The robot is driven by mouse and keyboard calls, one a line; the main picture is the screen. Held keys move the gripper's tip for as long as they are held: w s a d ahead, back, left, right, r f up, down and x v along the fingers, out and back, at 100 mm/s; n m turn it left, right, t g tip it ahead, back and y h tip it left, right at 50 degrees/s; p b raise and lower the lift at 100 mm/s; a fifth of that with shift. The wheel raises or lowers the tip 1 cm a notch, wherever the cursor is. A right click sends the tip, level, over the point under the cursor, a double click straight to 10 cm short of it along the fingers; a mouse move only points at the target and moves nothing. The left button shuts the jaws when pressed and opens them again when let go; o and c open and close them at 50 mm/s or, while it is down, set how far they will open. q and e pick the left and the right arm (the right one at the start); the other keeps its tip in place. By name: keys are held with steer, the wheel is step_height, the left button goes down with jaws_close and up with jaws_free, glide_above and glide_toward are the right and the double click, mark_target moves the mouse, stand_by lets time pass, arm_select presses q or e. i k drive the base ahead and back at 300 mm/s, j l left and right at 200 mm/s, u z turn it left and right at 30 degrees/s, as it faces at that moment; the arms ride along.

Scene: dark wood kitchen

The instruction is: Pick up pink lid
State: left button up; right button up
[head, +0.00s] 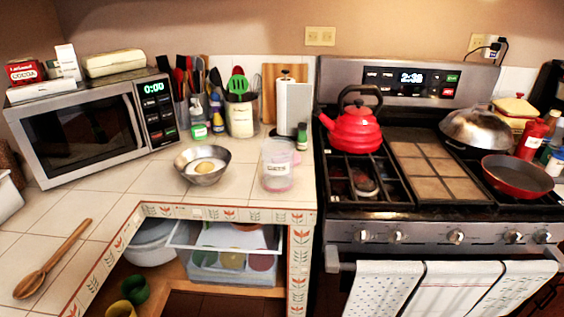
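No separate pink lid can be made out for certain. A clear labelled container (278,165) stands upright on the tiled counter, left of the stove. It has a pinkish tint at its base and upper edge; I cannot tell whether any of this is a lid. In the open shelf below, a translucent bin (232,275) holds round coloured pieces, including a reddish-pink one (262,262) seen dimly through its front. Neither my left nor my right gripper shows in the head view.
A metal bowl (202,164) with something yellowish in it stands left of the container. A wooden spoon (52,262) lies on the left counter. A microwave (80,128) stands at the back left. A red kettle (354,128) and a red pan (516,177) sit on the stove.

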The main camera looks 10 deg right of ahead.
mark_target(297, 157)
steer(key=i+l+z, duration=0.15)
steer(key=i+z, duration=0.85)
steer(key=k+l, duration=0.05)
steer(key=k, duration=0.05)
